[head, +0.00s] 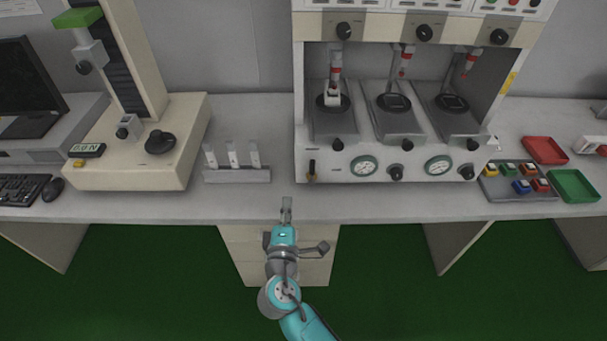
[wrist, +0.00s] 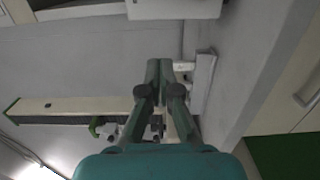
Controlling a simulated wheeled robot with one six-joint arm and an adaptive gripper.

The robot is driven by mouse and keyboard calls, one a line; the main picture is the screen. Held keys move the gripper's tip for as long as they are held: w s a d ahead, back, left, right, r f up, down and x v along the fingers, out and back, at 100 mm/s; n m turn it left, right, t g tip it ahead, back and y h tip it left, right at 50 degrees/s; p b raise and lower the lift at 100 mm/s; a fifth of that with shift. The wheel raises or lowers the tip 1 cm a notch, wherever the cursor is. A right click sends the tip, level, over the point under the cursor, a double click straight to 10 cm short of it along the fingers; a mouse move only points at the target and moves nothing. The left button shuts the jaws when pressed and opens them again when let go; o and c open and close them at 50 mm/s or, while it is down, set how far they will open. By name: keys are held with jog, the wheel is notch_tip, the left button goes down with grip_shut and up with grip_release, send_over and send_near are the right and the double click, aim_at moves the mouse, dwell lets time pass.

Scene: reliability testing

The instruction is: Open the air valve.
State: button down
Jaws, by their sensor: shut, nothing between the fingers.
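The air valve (head: 312,170) appears to be a small dark lever with a brass-coloured lower part, upright on the lower left front of the white testing machine (head: 325,28). My gripper (head: 286,203) is shut and empty at the bench's front edge, below and a little left of the valve and apart from it. The closed fingers also show in the wrist view (wrist: 167,68), where I cannot make out the valve. A corner of what seems to be the machine shows at the top of that view.
A small rack (head: 236,175) with several upright pieces stands left of the valve. A force stand (head: 150,150) is farther left. Gauges and black knobs line the machine's front. Coloured parts and red and green trays (head: 573,186) lie at the right. The bench front before the machine is clear.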

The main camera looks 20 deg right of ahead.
aim_at(312, 173)
jog(key=shift+w, duration=0.1)
jog(key=w+d, duration=0.2)
jog(key=w, duration=0.1)
jog(key=w+d, duration=0.2)
jog(key=w, duration=0.1)
jog(key=w+d, duration=0.2)
jog(key=w, duration=0.1)
jog(key=shift+d, duration=0.15)
jog(key=shift+s+d, duration=0.1)
jog(key=shift+d, duration=0.5)
jog(key=shift+d, duration=0.1)
